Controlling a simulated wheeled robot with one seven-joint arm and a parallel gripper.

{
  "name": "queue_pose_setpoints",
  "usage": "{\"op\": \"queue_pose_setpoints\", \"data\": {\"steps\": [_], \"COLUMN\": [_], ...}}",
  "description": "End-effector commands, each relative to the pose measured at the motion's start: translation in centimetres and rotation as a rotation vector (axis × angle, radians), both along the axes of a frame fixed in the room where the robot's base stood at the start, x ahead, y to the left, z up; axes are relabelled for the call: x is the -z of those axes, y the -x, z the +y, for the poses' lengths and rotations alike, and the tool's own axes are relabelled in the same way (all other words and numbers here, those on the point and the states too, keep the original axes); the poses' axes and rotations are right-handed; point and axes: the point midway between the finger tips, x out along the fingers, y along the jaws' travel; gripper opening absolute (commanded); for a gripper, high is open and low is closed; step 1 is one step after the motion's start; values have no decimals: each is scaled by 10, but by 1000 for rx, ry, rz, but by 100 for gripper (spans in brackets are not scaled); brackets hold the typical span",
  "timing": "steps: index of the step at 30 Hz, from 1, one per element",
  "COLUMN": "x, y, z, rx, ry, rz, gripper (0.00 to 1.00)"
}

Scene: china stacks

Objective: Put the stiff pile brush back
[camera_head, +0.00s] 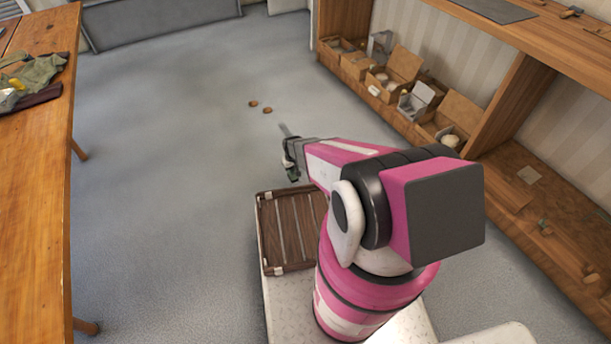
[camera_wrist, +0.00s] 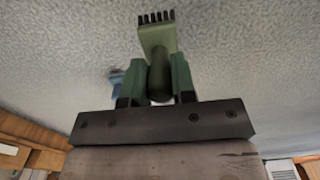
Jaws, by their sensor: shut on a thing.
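The stiff pile brush (camera_wrist: 157,42) shows in the wrist view with a flat green head, a row of dark bristles at its top end and a rounded dark green handle. My gripper (camera_wrist: 158,84) is shut on the handle, with a green finger on each side of it. The bristle end points away from the gripper, over grey floor. In the head view my gripper (camera_head: 291,161) is above the floor, just beyond the slatted wooden tray. The brush is too small there to make out clearly.
A slatted wooden tray (camera_head: 264,236) sits on my base. A wooden shelf unit (camera_head: 497,92) at right holds several open boxes (camera_head: 391,76) and small items. A wooden table (camera_head: 33,150) with cloths (camera_head: 35,75) stands at left. Two brown pieces (camera_head: 253,103) lie on open floor.

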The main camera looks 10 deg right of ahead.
Motion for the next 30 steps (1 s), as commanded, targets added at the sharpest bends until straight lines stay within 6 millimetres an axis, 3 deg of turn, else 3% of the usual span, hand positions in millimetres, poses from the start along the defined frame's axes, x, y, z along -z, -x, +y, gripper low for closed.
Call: {"op": "queue_pose_setpoints", "data": {"steps": [6, 13, 20, 30], "x": [30, 51, 59, 96], "y": [-30, -50, -54, -55], "z": [-37, -66, -74, -74], "rx": [3, 2, 0, 0], "ry": [0, 0, 0, 0], "rz": [0, 0, 1, 0], "gripper": [2, 2, 2, 2]}}
